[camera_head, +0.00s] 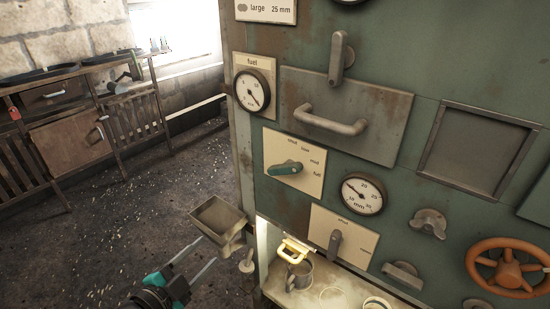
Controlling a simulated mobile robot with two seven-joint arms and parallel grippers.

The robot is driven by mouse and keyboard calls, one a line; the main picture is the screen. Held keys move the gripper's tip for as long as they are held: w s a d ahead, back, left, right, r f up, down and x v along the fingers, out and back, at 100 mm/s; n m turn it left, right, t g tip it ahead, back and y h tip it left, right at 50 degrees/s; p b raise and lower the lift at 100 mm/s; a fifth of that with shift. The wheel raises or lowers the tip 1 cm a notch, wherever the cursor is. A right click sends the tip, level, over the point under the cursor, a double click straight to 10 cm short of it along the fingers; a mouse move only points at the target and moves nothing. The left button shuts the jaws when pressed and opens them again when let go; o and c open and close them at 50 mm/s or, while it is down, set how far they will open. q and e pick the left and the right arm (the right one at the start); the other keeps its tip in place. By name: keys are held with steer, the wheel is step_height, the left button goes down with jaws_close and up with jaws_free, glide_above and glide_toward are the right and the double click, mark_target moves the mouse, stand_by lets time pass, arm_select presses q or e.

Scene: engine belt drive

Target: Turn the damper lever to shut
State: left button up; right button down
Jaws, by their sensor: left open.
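A green cabinet panel (300,205) carries several levers. A teal lever (285,168) sits on a cream plate with several marks, pointing left; its lettering is too small to read surely. A grey lever (335,243) on a lower cream plate stands nearly upright. Another grey lever (341,58) hangs near the top of the panel. I cannot tell from the labels which one is the damper lever. My left gripper (208,249) is at the lower left, its two fingers apart and empty, left of the panel and clear of all levers. My right gripper is not in view.
A metal tray (217,218) juts out left of the panel near my left fingers. A drawer handle (330,121), fuel gauge (252,92), second gauge (362,194) and orange handwheel (508,268) stick out. A mug (300,275) stands on the lower shelf. Open floor lies left.

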mark_target(280, 172)
arm_select(q)
steer(key=s+d+r+m+h+p, duration=0.1)
steer(key=s+d+r+m+h, duration=0.15)
steer(key=r, duration=0.55)
steer(key=s+d+r+m+h+p, duration=0.1)
steer(key=d+r+m+h, duration=0.1)
steer(key=d+r, duration=0.35)
steer(key=x, duration=0.5)
steer(key=r+p+x, duration=0.1)
steer(key=x, duration=0.3)
steer(key=w+a+r+x, duration=0.1)
steer(key=x, duration=0.4)
steer(key=shift+w+d, duration=0.15)
steer(key=shift+w, duration=0.1)
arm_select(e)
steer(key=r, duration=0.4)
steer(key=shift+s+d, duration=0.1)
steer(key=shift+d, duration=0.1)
arm_select(q)
jaws_close()
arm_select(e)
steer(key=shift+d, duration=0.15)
